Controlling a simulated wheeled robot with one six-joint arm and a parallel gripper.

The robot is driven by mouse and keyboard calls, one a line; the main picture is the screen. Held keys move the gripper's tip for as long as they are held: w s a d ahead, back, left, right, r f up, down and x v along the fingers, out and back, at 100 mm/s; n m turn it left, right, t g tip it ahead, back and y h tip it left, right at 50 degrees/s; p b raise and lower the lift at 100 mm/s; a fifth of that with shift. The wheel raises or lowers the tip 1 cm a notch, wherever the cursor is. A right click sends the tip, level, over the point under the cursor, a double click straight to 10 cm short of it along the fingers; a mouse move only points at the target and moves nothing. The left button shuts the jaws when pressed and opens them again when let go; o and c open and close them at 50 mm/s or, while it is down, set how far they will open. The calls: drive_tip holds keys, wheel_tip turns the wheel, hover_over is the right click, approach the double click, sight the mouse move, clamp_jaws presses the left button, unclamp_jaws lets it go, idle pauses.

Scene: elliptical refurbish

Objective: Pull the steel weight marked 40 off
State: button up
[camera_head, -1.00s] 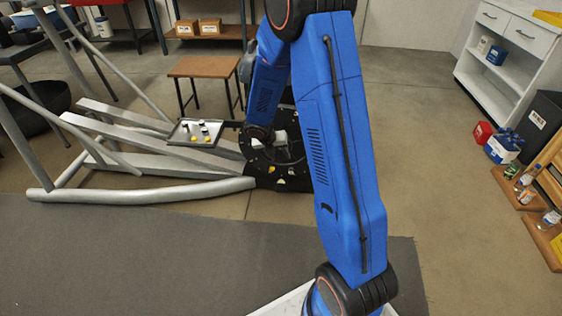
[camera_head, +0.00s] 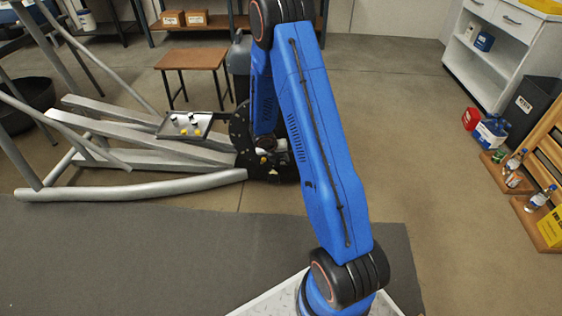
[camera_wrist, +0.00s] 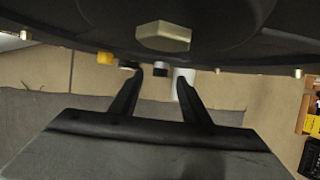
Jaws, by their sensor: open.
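The black flywheel disc (camera_head: 240,128) of the elliptical stands at the end of its grey frame, partly behind my arm. In the wrist view its dark face (camera_wrist: 245,45) fills the top, with a large brass hex nut (camera_wrist: 163,37) in the middle. Small weights sit along its lower edge: a yellow one (camera_wrist: 105,57), a small steel-and-dark one (camera_wrist: 160,68) and a white cylinder (camera_wrist: 188,74). No mark 40 is readable. My gripper (camera_wrist: 159,77) is open just below the edge, its fingertips either side of the steel-and-dark piece. I cannot tell whether they touch it.
A tray (camera_head: 184,126) with small yellow, white and dark pieces sits left of the disc, above the grey tubes (camera_head: 130,190). A small brown table (camera_head: 192,58) stands behind. Bottles and boxes (camera_head: 490,132) are at right. The floor between (camera_head: 430,150) is clear.

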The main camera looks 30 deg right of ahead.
sight(283, 161)
drive_tip(key=shift+x, duration=1.25)
clamp_jaws()
idle(1.1)
